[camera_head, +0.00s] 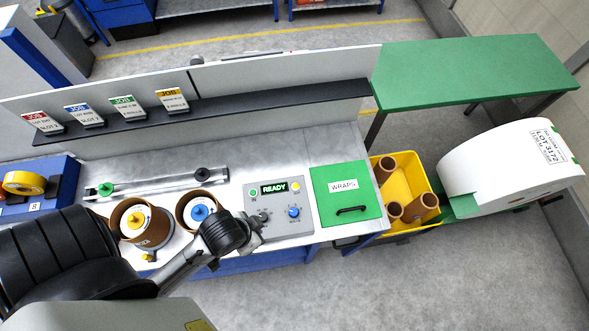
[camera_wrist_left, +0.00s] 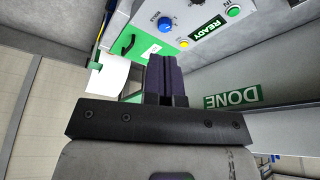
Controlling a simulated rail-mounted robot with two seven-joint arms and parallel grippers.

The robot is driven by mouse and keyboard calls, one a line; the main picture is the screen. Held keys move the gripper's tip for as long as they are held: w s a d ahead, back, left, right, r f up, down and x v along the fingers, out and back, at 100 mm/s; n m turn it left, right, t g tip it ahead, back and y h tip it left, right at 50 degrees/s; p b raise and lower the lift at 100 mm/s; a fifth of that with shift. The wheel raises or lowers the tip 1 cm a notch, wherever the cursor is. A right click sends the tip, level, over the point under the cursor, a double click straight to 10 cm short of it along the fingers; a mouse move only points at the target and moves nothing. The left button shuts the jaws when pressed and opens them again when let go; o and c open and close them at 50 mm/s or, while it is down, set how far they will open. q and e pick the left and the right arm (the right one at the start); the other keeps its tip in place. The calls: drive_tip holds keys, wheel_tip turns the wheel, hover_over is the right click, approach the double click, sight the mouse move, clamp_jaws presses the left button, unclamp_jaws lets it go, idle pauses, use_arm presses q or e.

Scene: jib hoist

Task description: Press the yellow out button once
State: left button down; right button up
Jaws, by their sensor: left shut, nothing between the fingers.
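The small yellow button (camera_head: 295,187) sits to the right of the display, above a blue knob (camera_head: 293,211). In the left wrist view the yellow button (camera_wrist_left: 184,44) shows beside the display (camera_wrist_left: 207,29), just beyond and right of my fingertips in the picture. My left gripper (camera_wrist_left: 162,58) is shut and empty, and its fingers appear apart from the button. In the head view my left wrist covers the panel's lower left. My right gripper is out of view.
A green button (camera_head: 253,193) is left of the display. A green WRAPS lid (camera_head: 345,210) with a black handle adjoins the panel. A yellow bin (camera_head: 393,170) of brown rolls stands further right. Two brown rolls, including one near the panel (camera_head: 183,210), stand left of it.

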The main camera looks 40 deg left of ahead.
use_arm(q)
drive_tip(key=w+f+m+t+h+b, duration=0.25)
drive_tip(key=w+f+m, duration=0.55)
drive_tip(key=w, duration=0.4)
drive_tip(key=w+a+f+m+t+h, duration=0.1)
drive_tip(key=w+a+m, duration=0.4)
drive_tip(key=w, duration=0.6)
drive_tip(key=shift+a+f+t+h, duration=0.15)
drive_tip(key=shift+a+t+h, duration=0.25)
drive_tip(key=shift+a, duration=0.65)
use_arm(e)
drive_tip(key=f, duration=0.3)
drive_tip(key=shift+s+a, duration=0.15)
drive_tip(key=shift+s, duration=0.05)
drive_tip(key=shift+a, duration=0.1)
use_arm(q)
drive_tip(key=shift+f+b, duration=0.15)
drive_tip(key=shift+b, duration=0.15)
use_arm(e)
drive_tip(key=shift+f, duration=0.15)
